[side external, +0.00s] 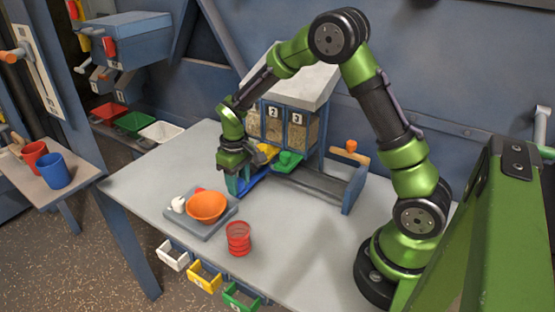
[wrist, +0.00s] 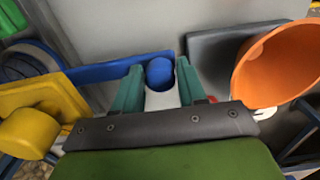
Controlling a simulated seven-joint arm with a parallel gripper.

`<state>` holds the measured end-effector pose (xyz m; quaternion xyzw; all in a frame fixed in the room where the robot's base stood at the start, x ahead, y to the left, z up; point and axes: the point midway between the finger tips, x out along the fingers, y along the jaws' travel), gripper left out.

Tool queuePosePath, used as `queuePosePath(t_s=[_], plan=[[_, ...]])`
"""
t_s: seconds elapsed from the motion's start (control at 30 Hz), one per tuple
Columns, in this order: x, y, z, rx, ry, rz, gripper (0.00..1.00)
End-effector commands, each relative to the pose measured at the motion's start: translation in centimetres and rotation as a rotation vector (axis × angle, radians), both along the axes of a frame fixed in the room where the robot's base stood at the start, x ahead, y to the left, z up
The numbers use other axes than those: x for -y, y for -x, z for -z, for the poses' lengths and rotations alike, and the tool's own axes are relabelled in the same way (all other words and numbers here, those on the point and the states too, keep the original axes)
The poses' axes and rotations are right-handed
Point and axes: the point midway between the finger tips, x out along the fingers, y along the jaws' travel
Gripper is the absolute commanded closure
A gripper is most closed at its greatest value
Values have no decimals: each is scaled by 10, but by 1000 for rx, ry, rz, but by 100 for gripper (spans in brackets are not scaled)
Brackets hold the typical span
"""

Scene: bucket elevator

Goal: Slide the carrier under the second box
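In the side external view, a dispenser (side external: 301,89) holds grain-filled boxes with small labels. My gripper (side external: 235,183) points down at the bar's outer end. In the wrist view, the teal fingers (wrist: 159,88) stand apart, one on each side of a blue ball knob (wrist: 158,72) by the blue bar (wrist: 97,72). Whether they press on the knob is unclear.
A yellow part (side external: 267,151) and a green part (side external: 287,161) sit under the boxes. In front, a grey tray (side external: 222,224) holds an orange bowl (side external: 206,206). A red cup (side external: 238,238) stands nearby. A wooden handle (side external: 356,157) stands right of the dispenser. The table's left side is clear.

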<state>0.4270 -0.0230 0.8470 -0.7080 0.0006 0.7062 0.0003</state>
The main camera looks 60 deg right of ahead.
Motion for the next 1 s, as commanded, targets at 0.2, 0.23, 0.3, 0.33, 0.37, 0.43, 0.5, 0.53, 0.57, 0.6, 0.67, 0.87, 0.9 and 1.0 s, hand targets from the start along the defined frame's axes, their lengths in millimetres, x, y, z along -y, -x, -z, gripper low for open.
queuePosePath(t_s=[0.2,0.23,0.3,0.33,0.37,0.43,0.5,0.53,0.57,0.6,0.67,0.87,0.9,1.0], plan=[[0,0,1,-1,0,0,44],[0,0,1,-2,0,0,44],[0,0,1,-2,0,-1,44],[0,0,1,-2,0,-1,44],[0,0,0,-2,0,-1,44],[0,0,-3,-1,0,-1,44],[0,0,-9,1,0,-2,44],[0,0,-12,0,0,-1,44],[0,0,-15,0,-1,-1,44],[0,0,-20,1,-1,-1,44],[0,0,-26,0,0,-1,44],[0,0,-46,1,0,-2,44],[-1,0,-49,0,0,-1,44],[0,0,-56,0,0,-1,44]])
